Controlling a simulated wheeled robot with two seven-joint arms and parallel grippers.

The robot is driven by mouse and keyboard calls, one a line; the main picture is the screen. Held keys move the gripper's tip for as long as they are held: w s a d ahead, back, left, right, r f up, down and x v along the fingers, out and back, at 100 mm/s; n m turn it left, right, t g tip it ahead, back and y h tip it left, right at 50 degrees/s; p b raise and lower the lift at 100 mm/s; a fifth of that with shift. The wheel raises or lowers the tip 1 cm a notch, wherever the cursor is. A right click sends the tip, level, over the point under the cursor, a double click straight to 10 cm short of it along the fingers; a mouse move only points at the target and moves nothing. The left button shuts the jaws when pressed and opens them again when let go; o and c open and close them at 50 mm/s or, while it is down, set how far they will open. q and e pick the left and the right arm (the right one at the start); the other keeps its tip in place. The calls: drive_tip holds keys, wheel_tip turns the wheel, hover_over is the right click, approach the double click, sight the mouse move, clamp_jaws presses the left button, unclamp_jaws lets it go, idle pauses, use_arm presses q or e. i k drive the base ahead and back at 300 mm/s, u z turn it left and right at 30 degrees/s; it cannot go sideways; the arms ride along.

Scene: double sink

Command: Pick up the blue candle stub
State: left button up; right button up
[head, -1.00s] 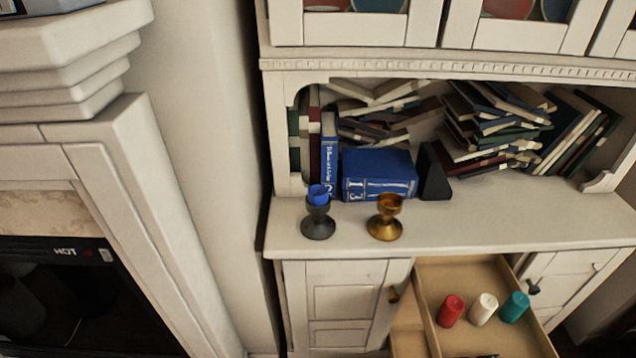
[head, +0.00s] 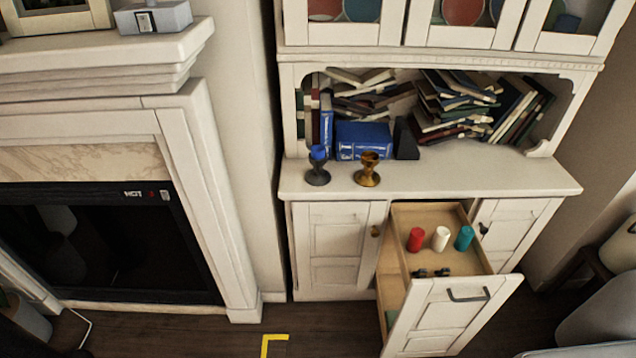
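The blue candle stub (head: 318,153) sits upright in a dark candle holder (head: 318,176) on the left part of the white hutch's counter (head: 440,175). A brass candle holder (head: 367,172) stands just right of it with no candle visible in it. Neither of my grippers shows in the head view.
An open drawer (head: 408,266) juts out below the counter, holding a red candle (head: 416,239), a white candle (head: 440,238), a teal candle (head: 464,237) and small dark items. Books (head: 362,140) fill the shelf behind. A fireplace (head: 105,240) stands left.

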sight(317, 151)
drive_tip(key=z, duration=1.25)
drive_tip(key=k, duration=0.1)
drive_tip(key=u, duration=2.6)
drive_tip(key=i, duration=0.85)
drive_tip(key=z, duration=0.5)
drive_tip(key=i, duration=1)
drive_tip(key=z, duration=1.1)
